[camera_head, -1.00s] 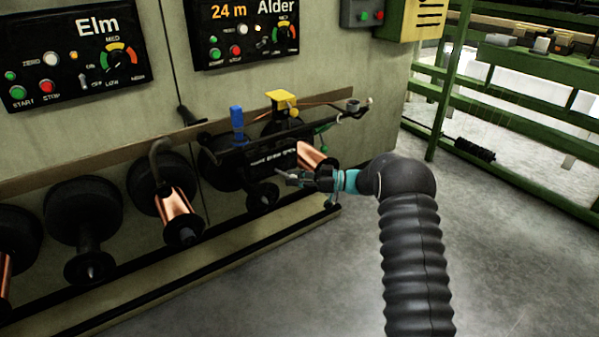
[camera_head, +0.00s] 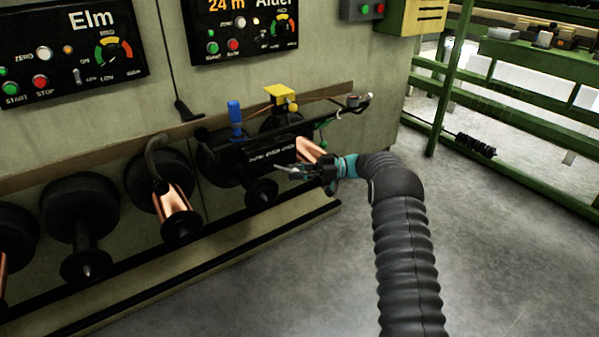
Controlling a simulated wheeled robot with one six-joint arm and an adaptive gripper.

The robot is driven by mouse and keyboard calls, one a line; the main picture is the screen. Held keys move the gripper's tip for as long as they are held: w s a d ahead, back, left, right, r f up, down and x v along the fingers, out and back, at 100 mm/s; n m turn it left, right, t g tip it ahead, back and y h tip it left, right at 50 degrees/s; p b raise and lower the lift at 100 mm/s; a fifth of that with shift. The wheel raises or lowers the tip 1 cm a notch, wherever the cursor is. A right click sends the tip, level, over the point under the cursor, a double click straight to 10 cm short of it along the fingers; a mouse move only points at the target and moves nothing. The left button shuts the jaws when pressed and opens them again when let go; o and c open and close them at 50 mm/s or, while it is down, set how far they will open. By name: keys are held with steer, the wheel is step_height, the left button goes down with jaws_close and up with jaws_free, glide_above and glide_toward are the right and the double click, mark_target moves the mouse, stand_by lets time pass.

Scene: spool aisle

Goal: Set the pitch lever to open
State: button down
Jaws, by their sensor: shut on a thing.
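The black traverse unit (camera_head: 255,150) sits on the rail under the Alder panel (camera_head: 240,25). It carries an upright blue handle (camera_head: 235,112), a yellow block (camera_head: 281,95) with a yellow knob, and small green parts (camera_head: 321,148) at its right. I cannot tell which part is the pitch lever, and no open mark is readable. My gripper (camera_head: 284,170) reaches in from the right, in front of the unit and below its white lettering. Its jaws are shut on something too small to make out. My gripper partly covers the copper spool (camera_head: 310,148).
The Elm panel (camera_head: 70,50) hangs at upper left. Black spindles (camera_head: 82,215) and another copper spool (camera_head: 173,202) stick out along the machine at left. A green rail fence (camera_head: 445,110) stands at right. The grey floor in front is clear.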

steer(key=shift+s+a, duration=0.1)
steer(key=shift+a, duration=0.3)
steer(key=c, duration=0.9)
jaws_free()
steer(key=shift+a, duration=0.15)
steer(key=shift+s+a, duration=0.1)
steer(key=shift+a, duration=0.1)
steer(key=shift+w+d, duration=0.2)
steer(key=shift+d, duration=0.65)
steer(key=w+d, duration=0.1)
steer(key=d, duration=1)
steer(key=shift+w+d, duration=0.15)
steer(key=shift+w, duration=0.1)
